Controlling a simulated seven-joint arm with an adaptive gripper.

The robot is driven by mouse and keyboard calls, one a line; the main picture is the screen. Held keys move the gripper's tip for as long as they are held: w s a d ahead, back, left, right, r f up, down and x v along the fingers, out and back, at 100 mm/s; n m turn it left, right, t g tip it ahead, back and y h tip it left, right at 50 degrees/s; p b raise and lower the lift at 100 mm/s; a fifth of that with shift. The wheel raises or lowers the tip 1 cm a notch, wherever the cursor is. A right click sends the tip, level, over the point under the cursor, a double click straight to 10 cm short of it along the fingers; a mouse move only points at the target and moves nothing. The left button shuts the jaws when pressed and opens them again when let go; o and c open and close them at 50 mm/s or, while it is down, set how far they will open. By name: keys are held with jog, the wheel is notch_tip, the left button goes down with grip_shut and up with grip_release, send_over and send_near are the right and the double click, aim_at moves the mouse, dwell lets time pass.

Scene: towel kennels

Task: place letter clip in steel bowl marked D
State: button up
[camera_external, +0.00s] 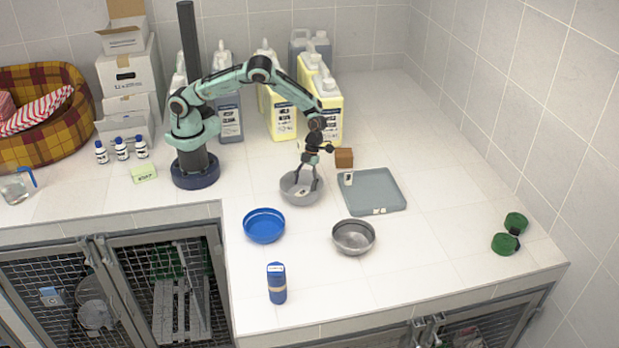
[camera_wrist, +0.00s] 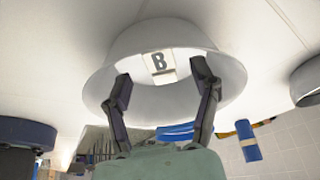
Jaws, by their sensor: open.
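My gripper (camera_external: 306,186) points down into a light grey bowl (camera_external: 286,190), its two fingers spread. In the wrist view the open fingers (camera_wrist: 161,70) stand apart on either side of a small white piece marked B (camera_wrist: 158,62), with a cream part by it, inside that bowl (camera_wrist: 120,52). I cannot tell whether the fingers touch it. A shiny steel bowl (camera_external: 353,237) stands at the front right, apart from the gripper; no letter on it is readable. A bowl's edge (camera_wrist: 308,82) shows at the right of the wrist view.
A blue bowl (camera_external: 264,226) is left of the steel bowl, with a blue bottle (camera_external: 277,284) in front. A grey tray (camera_external: 378,188) with small pale pieces lies right of the gripper. A brown block (camera_external: 344,158) shows beside the wrist. Jugs (camera_external: 281,115) stand behind. The right counter is mostly clear.

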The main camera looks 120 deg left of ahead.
aim_at(305, 191)
notch_tip(305, 191, up, 7)
dwell(0.4)
dwell(0.4)
